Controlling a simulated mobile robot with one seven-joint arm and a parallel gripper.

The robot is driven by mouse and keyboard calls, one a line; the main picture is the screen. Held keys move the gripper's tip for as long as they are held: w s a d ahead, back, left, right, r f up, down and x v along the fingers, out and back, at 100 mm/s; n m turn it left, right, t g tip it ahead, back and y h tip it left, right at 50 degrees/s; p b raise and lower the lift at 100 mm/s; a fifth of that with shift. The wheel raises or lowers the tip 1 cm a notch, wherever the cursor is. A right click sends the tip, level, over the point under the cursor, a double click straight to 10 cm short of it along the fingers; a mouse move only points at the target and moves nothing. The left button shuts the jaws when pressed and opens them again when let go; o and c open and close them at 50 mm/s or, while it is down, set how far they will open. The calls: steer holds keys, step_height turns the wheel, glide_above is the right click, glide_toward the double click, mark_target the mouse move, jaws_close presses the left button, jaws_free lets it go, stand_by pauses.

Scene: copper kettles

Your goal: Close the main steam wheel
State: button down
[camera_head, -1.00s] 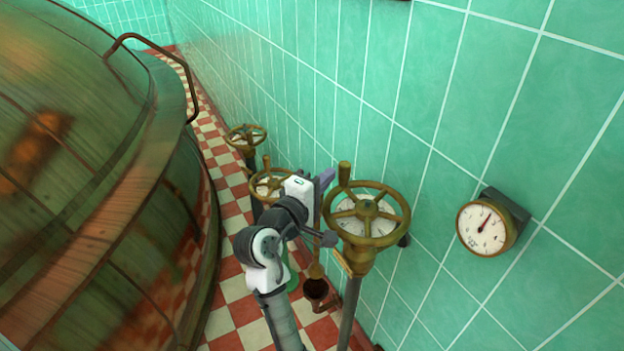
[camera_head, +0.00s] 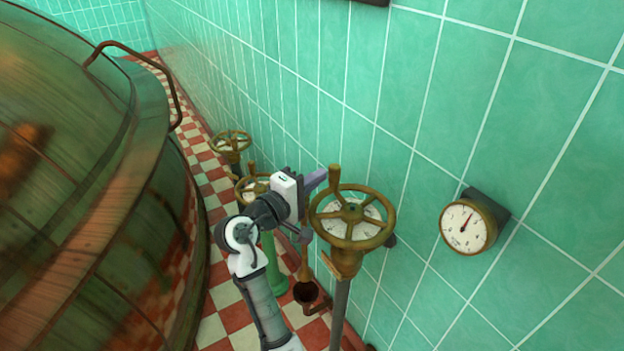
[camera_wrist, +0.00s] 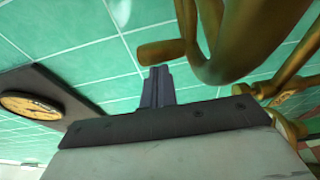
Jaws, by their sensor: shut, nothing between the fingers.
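The nearest and largest brass handwheel (camera_head: 352,213) stands on a post by the tiled wall, with a pale dial under its spokes. I cannot read which wheel is the main steam one. An upright handle (camera_head: 334,179) rises from its far-left rim. My gripper (camera_head: 318,179) is shut and empty, just left of this handle. In the wrist view the shut fingers of my gripper (camera_wrist: 158,84) point at the handle's rounded end (camera_wrist: 161,52), very close; I cannot tell whether they touch. The wheel's rim (camera_wrist: 236,60) curves at the right there.
Two smaller brass wheels stand farther back, one (camera_head: 231,142) behind the other (camera_head: 252,188), partly hidden by my arm. A wall gauge (camera_head: 467,227) is at the right; it also shows in the wrist view (camera_wrist: 30,107). A big copper kettle (camera_head: 90,220) fills the left. A narrow checkered floor lies between.

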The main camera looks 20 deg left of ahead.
mark_target(332, 171)
steer(key=shift+w+d+m+g+h+p, duration=0.2)
steer(key=shift+w+d+m+g+h, duration=0.35)
steer(key=shift+m+g+h, duration=0.5)
steer(key=shift+w+d+m+g+h+p, duration=0.25)
steer(key=shift+w+m+g+h, duration=0.5)
steer(key=shift+h, duration=0.55)
steer(key=shift+w+d+m+g+h+p, duration=0.15)
steer(key=shift+w+d+m+g+h, duration=0.35)
steer(key=shift+w+m+g+h, duration=0.45)
steer(key=shift+s, duration=0.3)
steer(key=shift+a, duration=0.1)
